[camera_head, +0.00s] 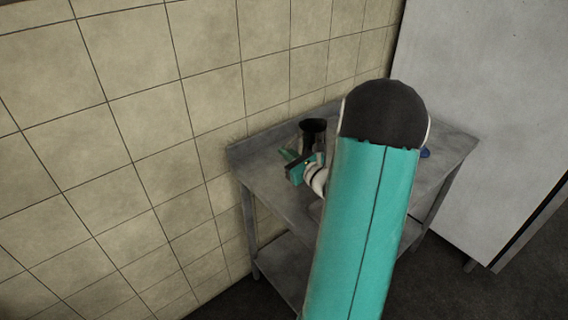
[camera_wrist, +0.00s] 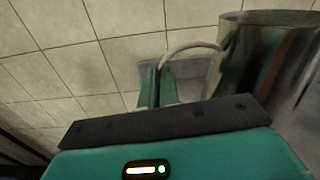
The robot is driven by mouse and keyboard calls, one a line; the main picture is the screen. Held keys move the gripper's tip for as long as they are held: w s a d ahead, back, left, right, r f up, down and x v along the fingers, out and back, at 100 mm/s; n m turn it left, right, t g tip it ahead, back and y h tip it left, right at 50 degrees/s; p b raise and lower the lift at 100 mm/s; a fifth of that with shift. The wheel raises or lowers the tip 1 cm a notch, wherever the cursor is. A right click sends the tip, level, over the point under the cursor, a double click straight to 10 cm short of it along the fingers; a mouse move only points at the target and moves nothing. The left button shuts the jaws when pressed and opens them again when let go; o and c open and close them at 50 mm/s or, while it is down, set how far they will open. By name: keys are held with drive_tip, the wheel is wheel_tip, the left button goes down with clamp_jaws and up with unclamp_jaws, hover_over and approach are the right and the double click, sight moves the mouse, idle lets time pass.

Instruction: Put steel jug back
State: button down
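The steel jug (camera_head: 313,126) is at the left part of the grey metal table (camera_head: 262,181), near the tiled wall; its dark open mouth faces up. In the wrist view the jug (camera_wrist: 262,60) fills the upper right, shiny and partly cut off by the frame. Its curved handle (camera_wrist: 192,48) runs left to my gripper's two green fingers (camera_wrist: 159,84), which are close together with the handle between them. In the head view my gripper (camera_head: 292,160) is beside the jug. My arm hides part of the table, and I cannot tell whether the jug's base touches the tabletop.
A tiled wall (camera_head: 150,120) runs behind and left of the table. A tall pale cabinet (camera_head: 490,110) stands at the right. The table has a lower shelf (camera_head: 279,262), which looks bare where visible.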

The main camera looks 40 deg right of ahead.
drive_tip(key=shift+w+d+f, duration=0.1)
drive_tip(key=shift+w+f, duration=0.2)
drive_tip(key=shift+f, duration=0.55)
drive_tip(key=shift+w+d+f, duration=0.1)
drive_tip(key=shift+w+f, duration=0.25)
drive_tip(key=shift+f, duration=0.5)
drive_tip(key=shift+w+f, duration=0.3)
drive_tip(key=shift+f, duration=0.65)
drive_tip(key=c, duration=1.6)
unclamp_jaws()
drive_tip(key=shift+f, duration=0.1)
drive_tip(key=shift+c, duration=0.2)
